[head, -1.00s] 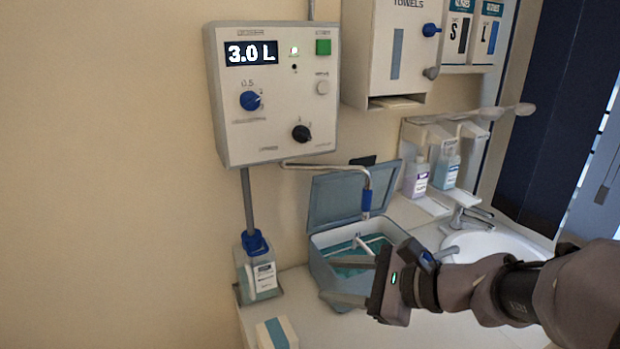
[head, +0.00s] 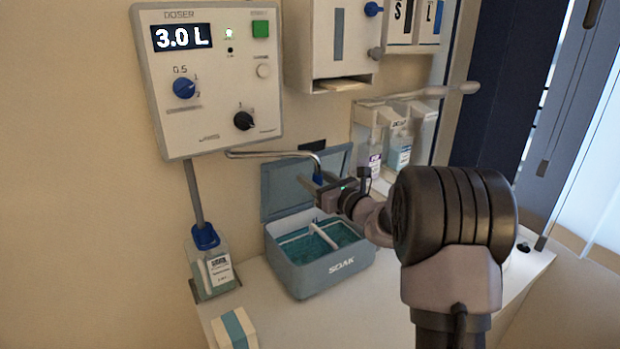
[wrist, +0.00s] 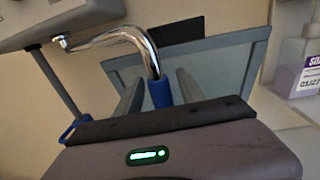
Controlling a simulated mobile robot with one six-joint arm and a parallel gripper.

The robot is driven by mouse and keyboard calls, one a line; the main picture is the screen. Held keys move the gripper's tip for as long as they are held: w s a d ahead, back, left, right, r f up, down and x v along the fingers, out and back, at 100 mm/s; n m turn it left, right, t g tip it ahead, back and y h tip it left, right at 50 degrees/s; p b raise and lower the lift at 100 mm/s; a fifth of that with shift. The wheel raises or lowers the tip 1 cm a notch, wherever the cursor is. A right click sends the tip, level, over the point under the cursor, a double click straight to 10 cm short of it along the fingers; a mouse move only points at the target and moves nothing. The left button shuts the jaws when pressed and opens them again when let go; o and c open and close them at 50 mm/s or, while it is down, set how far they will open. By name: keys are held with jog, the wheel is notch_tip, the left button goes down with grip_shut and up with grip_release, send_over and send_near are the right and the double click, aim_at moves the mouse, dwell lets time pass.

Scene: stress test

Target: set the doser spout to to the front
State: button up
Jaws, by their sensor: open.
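The doser (head: 207,85) is a white wall box reading 3.0 L. Its chrome spout (head: 272,153) runs from under the box to the right, then bends down over the soak box. The spout's blue tip sleeve (head: 318,180) is partly hidden by my gripper (head: 322,188) in the head view. In the wrist view the chrome bend (wrist: 115,37) leads down to the blue sleeve (wrist: 160,93). My gripper (wrist: 159,88) is open, with one grey finger on each side of the sleeve. I cannot tell whether either finger touches it.
The soak box (head: 318,268) stands open below, its lid (head: 283,188) raised behind, with teal liquid inside. A blue-capped bottle (head: 212,270) stands at left under the doser. A small box (head: 232,330) is at front left. Soap bottles (head: 400,150) hang at right.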

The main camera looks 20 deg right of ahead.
jog(key=shift+x, duration=0.95)
grip_shut()
dwell(0.7)
